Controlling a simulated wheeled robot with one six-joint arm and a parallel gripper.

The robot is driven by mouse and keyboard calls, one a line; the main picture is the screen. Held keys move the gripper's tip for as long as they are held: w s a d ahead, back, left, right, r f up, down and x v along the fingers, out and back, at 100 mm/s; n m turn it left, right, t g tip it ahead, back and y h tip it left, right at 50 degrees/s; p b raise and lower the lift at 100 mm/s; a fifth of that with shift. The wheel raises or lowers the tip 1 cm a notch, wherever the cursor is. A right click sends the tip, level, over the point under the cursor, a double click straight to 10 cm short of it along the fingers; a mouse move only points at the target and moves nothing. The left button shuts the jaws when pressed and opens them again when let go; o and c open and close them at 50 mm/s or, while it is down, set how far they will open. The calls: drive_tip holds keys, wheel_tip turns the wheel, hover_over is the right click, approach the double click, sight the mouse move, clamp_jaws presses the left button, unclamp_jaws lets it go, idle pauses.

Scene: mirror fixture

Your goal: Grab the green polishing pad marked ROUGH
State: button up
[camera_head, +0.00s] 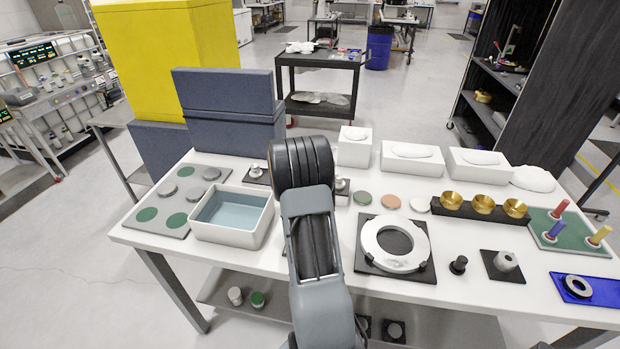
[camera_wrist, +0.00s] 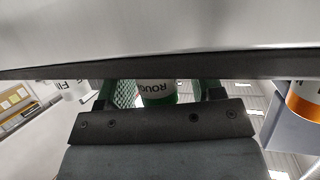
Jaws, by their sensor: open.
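In the wrist view, a white and green round pad with the label ROUGH (camera_wrist: 157,91) stands between the two dark fingers of my gripper (camera_wrist: 161,95). The fingers are apart, one on each side of it; I cannot tell whether either touches it. The dark plate of my gripper hides part of the pad. In the head view my gripper is hidden behind my arm and the table. A white piece with a green top (camera_head: 257,300) stands on the lower shelf; I cannot tell whether it is the ROUGH one.
In the wrist view a white piece lettered FI (camera_wrist: 72,90) is at left and an orange-banded white piece (camera_wrist: 304,104) at right. A white table (camera_head: 455,238) stands above the lower shelf (camera_head: 215,285), with a ring fixture (camera_head: 415,258), brass cups (camera_head: 483,203) and a water tray (camera_head: 232,236).

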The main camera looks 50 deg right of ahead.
drive_tip(key=shift+c, duration=0.2)
drive_tip(key=c, duration=1)
